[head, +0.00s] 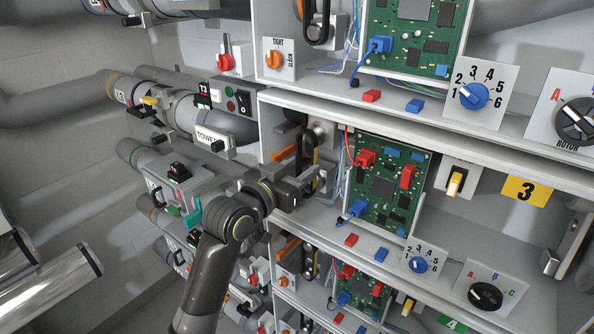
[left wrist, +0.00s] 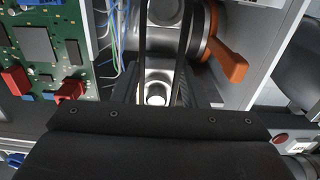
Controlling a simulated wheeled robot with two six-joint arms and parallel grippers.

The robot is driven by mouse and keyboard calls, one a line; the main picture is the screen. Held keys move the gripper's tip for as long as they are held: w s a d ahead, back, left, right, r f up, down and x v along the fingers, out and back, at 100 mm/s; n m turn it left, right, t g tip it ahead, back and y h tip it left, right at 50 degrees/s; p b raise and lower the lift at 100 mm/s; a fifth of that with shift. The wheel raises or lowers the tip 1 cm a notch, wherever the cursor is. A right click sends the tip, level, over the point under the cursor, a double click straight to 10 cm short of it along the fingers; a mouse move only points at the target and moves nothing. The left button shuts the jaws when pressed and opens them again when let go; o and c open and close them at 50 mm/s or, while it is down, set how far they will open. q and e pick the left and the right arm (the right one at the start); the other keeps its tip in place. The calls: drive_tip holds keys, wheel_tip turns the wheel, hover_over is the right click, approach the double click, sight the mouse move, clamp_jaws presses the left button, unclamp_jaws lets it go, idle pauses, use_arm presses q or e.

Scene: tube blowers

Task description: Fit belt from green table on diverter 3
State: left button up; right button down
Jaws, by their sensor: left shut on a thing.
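A black belt (left wrist: 143,45) shows in the left wrist view as two strands running up on either side of a silver pulley (left wrist: 165,12). Its lower end is hidden behind my gripper, so I cannot tell how it sits there. In the head view the belt (head: 299,148) is a dark strip in the bay of diverter 3, marked by a yellow label 3 (head: 527,190). My left gripper (head: 303,180) reaches into the left part of this bay, shut on the belt. An orange lever (left wrist: 224,62) stands beside the pulley. My right gripper and the green table are out of view.
A green circuit board (head: 383,186) with red and blue plugs stands just right of my gripper. Loose wires hang between them. Shelves lie above and below, with a similar belt (head: 318,22) in the upper bay. Pipes and a switch box (head: 236,101) crowd the left.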

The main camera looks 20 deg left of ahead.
use_arm(q)
drive_tip(key=shift+w+d, duration=0.2)
drive_tip(key=shift+w, duration=0.35)
drive_tip(key=shift+p, duration=0.3)
idle(0.9)
drive_tip(key=shift+w+d, duration=0.1)
drive_tip(key=shift+w, duration=0.2)
idle(0.5)
drive_tip(key=shift+p, duration=0.35)
idle(0.9)
drive_tip(key=shift+w, duration=0.15)
drive_tip(key=o, duration=1.1)
drive_tip(key=shift+c, duration=0.2)
